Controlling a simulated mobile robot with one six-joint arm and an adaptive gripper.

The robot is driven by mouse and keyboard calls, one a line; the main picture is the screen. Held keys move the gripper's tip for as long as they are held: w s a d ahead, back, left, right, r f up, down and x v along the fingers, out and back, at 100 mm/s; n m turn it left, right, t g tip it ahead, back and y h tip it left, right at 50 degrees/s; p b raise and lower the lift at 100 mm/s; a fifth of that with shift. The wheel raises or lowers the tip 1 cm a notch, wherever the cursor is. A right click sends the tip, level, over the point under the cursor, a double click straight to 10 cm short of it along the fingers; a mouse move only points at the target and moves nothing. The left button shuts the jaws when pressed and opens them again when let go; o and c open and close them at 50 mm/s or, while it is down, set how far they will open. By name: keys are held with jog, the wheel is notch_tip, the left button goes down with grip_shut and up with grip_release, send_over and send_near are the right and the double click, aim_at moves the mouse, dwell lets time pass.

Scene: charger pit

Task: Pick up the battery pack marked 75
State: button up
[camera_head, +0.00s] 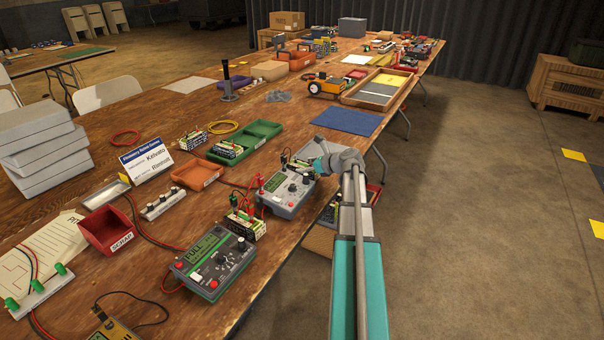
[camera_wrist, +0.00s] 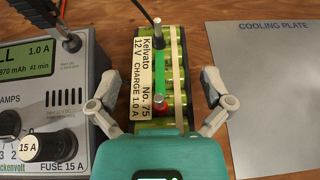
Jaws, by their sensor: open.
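The battery pack marked 75 (camera_wrist: 146,75) lies in the middle of the wrist view. It has green cells, a cream band and a white label reading "Kelvato 12 V No. 75 CHARGE 1.0 A". My gripper (camera_wrist: 157,105) is open, with one finger on each side of the pack and a gap on both sides. In the head view my gripper (camera_head: 318,163) is over the table's right side and hides part of the pack.
A grey charger (camera_wrist: 40,95) with a lit green display stands close on the left. A grey plate marked COOLING PLATE (camera_wrist: 270,90) lies on the right. Another charger (camera_head: 213,262) reads FULL, nearer along the table. A blue mat (camera_head: 347,120) lies clear farther back.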

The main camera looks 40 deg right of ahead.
aim_at(305, 165)
dwell(0.4)
jog(key=c, duration=1.3)
jog(key=shift+o, duration=0.2)
jog(key=shift+r, duration=0.2)
notch_tip(305, 165, up, 3)
jog(key=p, duration=0.3)
jog(key=s+r+p, duration=0.1)
jog(key=r+p, duration=0.1)
jog(key=s+d+r+p, duration=0.1)
jog(key=s+r+p, duration=0.2)
jog(key=r+p, duration=0.1)
jog(key=shift+s+d, duration=0.25)
jog(key=shift+d, duration=0.15)
jog(key=p+v, duration=0.4)
jog(key=v, duration=0.5)
jog(key=shift+s+d, duration=0.3)
jog(key=shift+d, duration=0.05)
